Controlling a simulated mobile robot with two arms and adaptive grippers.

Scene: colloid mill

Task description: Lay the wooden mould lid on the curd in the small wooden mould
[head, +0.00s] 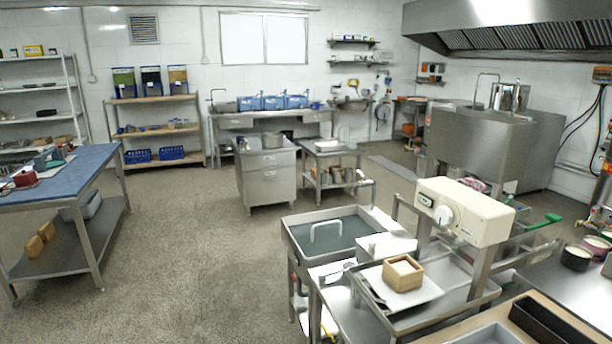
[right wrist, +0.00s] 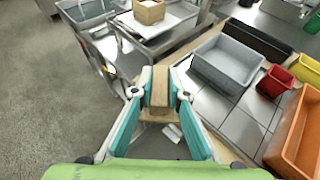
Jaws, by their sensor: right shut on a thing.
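The small wooden mould (head: 403,280) is a square light-wood box on a white board (head: 428,289) on the steel press. Pale curd (head: 404,267) shows inside its top. In the right wrist view the mould (right wrist: 149,13) is at the top edge, beyond my fingertips and apart from them. My right gripper (right wrist: 159,84) is shut on a narrow light-wood piece, apparently the wooden mould lid (right wrist: 159,92), seen nearly edge-on between the teal fingers. The right gripper does not show in the head view. My left gripper is in neither view.
A cream press head with a dial (head: 464,211) stands above and behind the board. A water-filled steel basin (head: 345,236) is at its left. In the right wrist view, a grey tray (right wrist: 230,62), a black tray (right wrist: 258,40) and red, yellow and orange bins (right wrist: 298,130) stand at the right.

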